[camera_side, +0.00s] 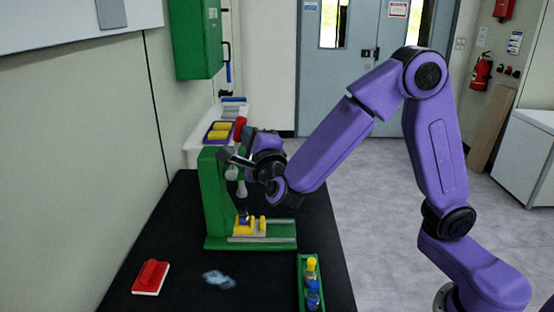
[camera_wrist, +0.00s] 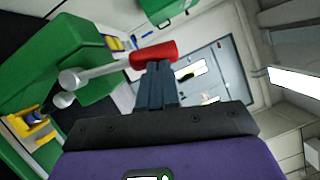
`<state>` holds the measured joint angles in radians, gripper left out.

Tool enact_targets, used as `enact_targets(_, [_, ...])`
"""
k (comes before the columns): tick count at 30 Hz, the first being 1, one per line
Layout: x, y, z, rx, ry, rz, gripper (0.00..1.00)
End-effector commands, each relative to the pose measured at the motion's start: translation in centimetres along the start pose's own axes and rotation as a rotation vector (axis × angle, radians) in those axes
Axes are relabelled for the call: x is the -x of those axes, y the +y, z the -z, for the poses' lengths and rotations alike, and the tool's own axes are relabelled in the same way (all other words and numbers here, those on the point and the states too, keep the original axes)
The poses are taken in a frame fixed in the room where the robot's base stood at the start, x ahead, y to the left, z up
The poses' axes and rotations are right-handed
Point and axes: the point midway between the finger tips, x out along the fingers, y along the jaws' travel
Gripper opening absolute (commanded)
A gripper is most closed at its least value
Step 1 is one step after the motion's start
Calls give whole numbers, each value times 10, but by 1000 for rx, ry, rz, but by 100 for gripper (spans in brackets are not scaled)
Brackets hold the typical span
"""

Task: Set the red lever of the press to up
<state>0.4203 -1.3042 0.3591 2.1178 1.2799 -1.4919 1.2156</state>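The press (camera_side: 217,198) is a green frame standing on the black table, and it fills the left of the wrist view (camera_wrist: 60,50). Its lever has a pale rod and a red handle (camera_side: 240,126). In the side view the handle is at the top of the press and the lever points upward. In the wrist view the red handle (camera_wrist: 153,53) lies across the tips of my gripper (camera_wrist: 158,70). The fingers look together, with the handle just beyond them; I cannot tell if they touch it. In the side view my gripper (camera_side: 247,137) is right beside the handle.
A yellow fixture (camera_side: 250,226) sits on the press base. A red block on a white plate (camera_side: 150,277), a blue glove-like item (camera_side: 218,280) and a green tray (camera_side: 301,266) are at the table's front. A green cabinet (camera_side: 197,40) hangs on the wall behind.

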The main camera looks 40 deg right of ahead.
Motion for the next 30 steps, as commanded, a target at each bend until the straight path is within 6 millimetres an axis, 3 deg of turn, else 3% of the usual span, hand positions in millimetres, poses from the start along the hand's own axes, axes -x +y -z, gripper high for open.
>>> enact_targets(5, [8,-1,9,1,3,1,0])
enact_targets(11, [30,-4,29,1,-2,0,0])
enact_targets(21, [100,-5,26,1,-7,-2,0])
enact_targets(30, [127,-5,27,2,-6,-7,0])
